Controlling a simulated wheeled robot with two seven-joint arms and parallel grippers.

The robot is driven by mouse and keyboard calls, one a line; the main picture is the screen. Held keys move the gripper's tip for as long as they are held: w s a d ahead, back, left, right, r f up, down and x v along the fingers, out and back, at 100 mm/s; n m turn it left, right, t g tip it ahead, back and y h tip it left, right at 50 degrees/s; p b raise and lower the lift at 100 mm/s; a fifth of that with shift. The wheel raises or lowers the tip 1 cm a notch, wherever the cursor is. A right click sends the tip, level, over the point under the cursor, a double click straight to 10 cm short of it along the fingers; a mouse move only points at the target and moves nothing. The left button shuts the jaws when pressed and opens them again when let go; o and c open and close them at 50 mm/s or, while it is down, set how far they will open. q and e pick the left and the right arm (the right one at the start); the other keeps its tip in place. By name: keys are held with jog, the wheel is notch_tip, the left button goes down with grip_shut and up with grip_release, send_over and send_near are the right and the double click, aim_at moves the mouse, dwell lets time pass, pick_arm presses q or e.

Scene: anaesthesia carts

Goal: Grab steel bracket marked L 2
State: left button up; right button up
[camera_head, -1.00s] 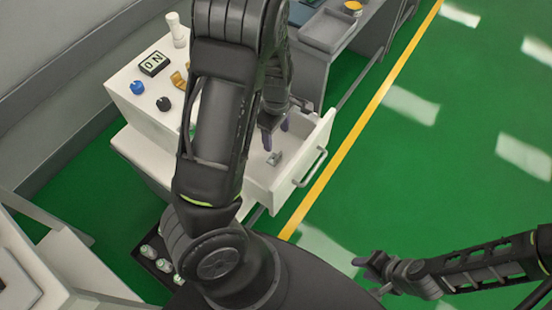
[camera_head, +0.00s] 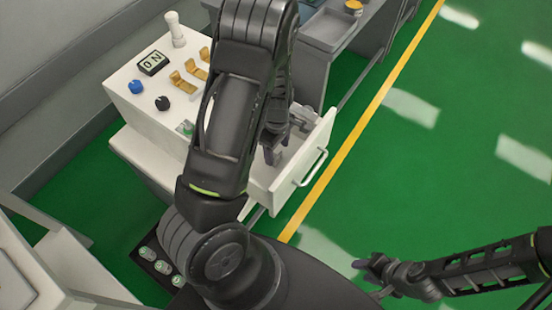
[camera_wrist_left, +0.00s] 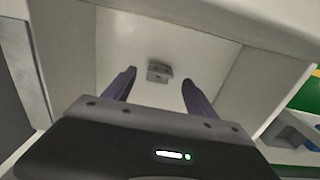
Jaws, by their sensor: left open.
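A small grey steel bracket (camera_wrist_left: 159,72) lies on the floor of the open white drawer (camera_head: 286,198), seen in the left wrist view. Any marking on it is too small to read. My left gripper (camera_head: 273,151) reaches down into the drawer. In the left wrist view its two purple fingers (camera_wrist_left: 159,80) are open and empty, with the bracket between and just beyond the tips. In the head view the gripper and arm hide the bracket. My right gripper (camera_head: 370,268) is off to the lower right over the green floor, too small to read its jaws.
The cart top (camera_head: 130,103) beside the drawer carries a blue knob (camera_head: 136,87), a black knob (camera_head: 162,103), an ON sign (camera_head: 153,63) and brass clips (camera_head: 183,82). The drawer walls surround my left fingers. A grey cart (camera_head: 323,37) stands behind. The floor at right is clear.

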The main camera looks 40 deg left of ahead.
aim_at(278, 156)
pick_arm(q)
notch_tip(278, 156, down, 4)
jog(key=shift+r, duration=0.2)
jog(key=shift+d, duration=0.1)
jog(key=shift+c, duration=0.4)
grip_shut()
dwell(0.5)
